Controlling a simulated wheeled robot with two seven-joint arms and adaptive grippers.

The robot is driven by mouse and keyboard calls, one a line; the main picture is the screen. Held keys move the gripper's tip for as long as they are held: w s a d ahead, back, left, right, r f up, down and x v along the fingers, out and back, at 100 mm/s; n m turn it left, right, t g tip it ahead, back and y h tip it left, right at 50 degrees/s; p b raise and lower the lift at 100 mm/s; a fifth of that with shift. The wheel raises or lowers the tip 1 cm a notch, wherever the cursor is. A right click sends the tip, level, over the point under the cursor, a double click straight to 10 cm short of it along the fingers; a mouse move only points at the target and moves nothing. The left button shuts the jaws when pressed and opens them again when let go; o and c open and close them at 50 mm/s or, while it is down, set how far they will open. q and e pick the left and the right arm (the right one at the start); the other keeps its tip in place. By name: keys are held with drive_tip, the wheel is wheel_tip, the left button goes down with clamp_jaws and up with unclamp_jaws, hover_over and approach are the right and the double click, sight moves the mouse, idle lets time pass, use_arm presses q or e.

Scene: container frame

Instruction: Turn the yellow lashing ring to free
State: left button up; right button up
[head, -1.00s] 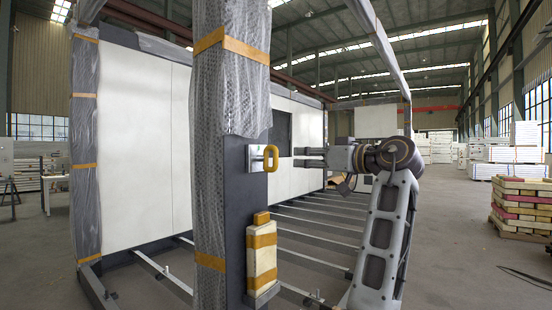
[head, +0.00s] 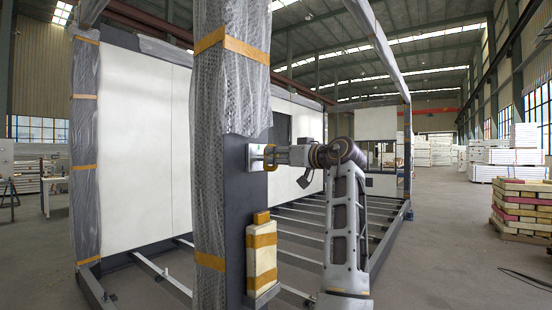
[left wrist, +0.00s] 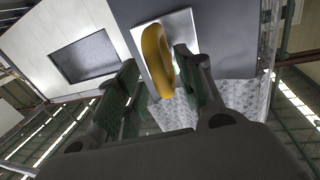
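The yellow lashing ring (head: 269,160) sits on a pale metal plate (head: 256,157) on the dark face of the wrapped post. In the left wrist view the ring (left wrist: 157,58) stands long and upright in front of its plate (left wrist: 184,38). My left gripper (head: 275,155) is at the ring in the head view and partly covers it. In the left wrist view its two fingers (left wrist: 156,72) are apart, one on each side of the ring. The right finger is close to the ring; I cannot tell whether it touches. A gap shows at the left finger. My right gripper is not in view.
The wrapped post (head: 228,85) stands just left of the ring. A cream block with orange bands (head: 262,255) is fixed below it. Floor beams (head: 300,235) and white wall panels (head: 140,140) lie behind. Open floor is at the right.

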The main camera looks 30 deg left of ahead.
use_arm(q)
drive_tip(key=shift+w+a, duration=0.15)
drive_tip(key=shift+a, duration=0.5)
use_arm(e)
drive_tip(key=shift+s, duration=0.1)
use_arm(q)
clamp_jaws()
